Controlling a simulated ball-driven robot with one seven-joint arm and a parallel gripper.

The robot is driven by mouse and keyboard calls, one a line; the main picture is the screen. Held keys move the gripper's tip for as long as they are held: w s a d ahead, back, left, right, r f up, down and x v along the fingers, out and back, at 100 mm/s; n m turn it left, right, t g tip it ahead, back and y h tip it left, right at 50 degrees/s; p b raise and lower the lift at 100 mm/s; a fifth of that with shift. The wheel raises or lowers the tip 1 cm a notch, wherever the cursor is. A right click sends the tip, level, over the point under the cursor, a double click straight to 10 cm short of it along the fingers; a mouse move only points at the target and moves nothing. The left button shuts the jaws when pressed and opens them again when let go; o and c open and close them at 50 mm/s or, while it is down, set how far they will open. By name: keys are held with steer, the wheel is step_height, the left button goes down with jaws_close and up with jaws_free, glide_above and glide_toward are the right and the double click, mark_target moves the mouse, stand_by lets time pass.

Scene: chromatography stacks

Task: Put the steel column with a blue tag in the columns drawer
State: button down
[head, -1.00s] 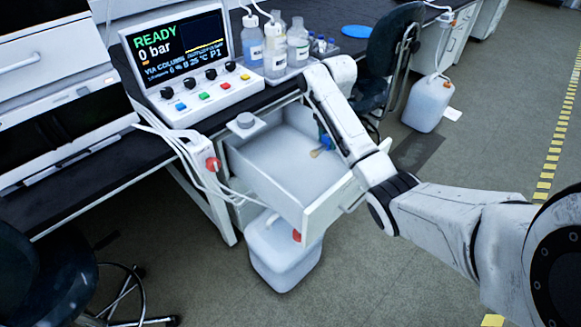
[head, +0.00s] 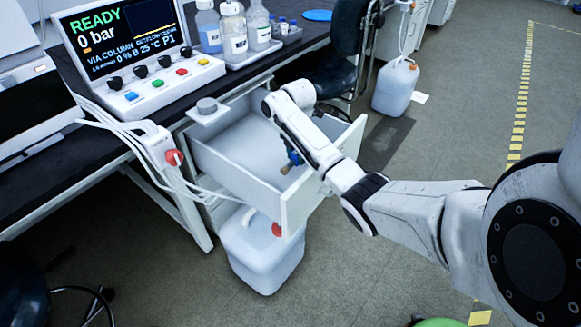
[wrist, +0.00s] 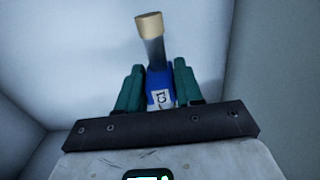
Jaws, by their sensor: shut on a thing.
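My gripper (wrist: 158,90) has its green fingers shut around the blue tag of the steel column (wrist: 154,52). The column has a tan end cap, and the tag carries a white label with dark marks. In the head view the column (head: 286,168) hangs inside the open columns drawer (head: 208,160), tilted, with its tan end down. The drawer is pale and its visible floor looks empty. I cannot tell whether the column touches the floor. In the wrist view pale drawer walls (wrist: 30,95) surround my gripper. My arm hides part of the drawer's right side.
A white canister (head: 262,250) stands below. A chair (head: 335,45) is behind. Bottles (head: 232,30) stand on the bench.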

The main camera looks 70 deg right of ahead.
mark_target(297, 173)
steer(key=shift+f+b, duration=0.75)
steer(key=shift+f, duration=1.8)
steer(key=shift+f, duration=0.15)
steer(key=c, duration=0.7)
jaws_free()
steer(key=shift+c, duration=0.2)
step_height(297, 173, up, 12)
steer(key=p, duration=0.4)
